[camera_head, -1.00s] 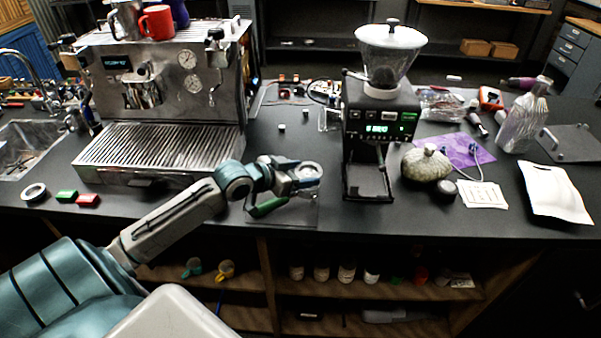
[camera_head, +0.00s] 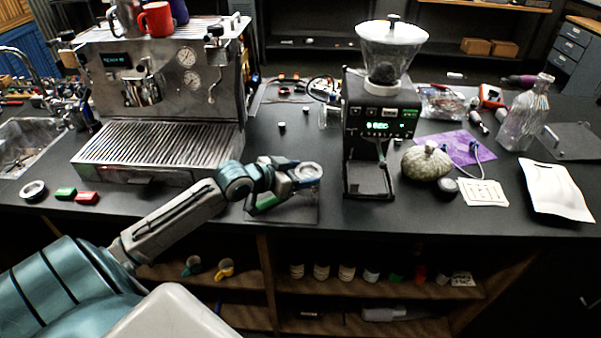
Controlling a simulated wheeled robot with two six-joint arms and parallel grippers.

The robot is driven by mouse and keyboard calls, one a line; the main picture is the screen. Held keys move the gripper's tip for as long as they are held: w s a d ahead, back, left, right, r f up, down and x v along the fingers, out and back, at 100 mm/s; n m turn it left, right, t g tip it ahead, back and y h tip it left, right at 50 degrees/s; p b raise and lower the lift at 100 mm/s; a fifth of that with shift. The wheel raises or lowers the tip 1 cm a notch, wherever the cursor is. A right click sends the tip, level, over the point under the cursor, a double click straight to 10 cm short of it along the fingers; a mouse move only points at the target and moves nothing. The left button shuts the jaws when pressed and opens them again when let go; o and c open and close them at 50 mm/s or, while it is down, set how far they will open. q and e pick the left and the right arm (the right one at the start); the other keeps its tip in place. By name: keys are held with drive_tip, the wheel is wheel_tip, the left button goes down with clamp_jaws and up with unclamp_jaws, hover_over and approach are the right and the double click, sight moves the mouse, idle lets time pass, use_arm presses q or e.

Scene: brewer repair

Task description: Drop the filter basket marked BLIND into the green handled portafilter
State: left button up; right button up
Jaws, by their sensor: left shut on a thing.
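My left gripper (camera_head: 294,180) is shut on a small round metal basket (camera_head: 308,172), held at the fingertips over a dark mat. Any marking on the basket is too small to read. The green handled portafilter (camera_head: 266,204) lies on the mat just below the gripper, its green handle pointing to the lower left. Its metal head is mostly hidden behind the gripper and basket, so I cannot tell whether the basket touches it. My right gripper is not in view.
An espresso machine (camera_head: 160,150) stands at the left and a grinder (camera_head: 380,120) to the right of my gripper. The dark mat (camera_head: 300,214) is near the counter's front edge.

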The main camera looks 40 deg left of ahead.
use_arm(q)
drive_tip(key=shift+f, duration=0.4)
drive_tip(key=shift+f+b, duration=0.75)
idle(0.8)
drive_tip(key=o, duration=1.3)
drive_tip(key=shift+r+p, duration=3.3)
drive_tip(key=shift+r, duration=0.25)
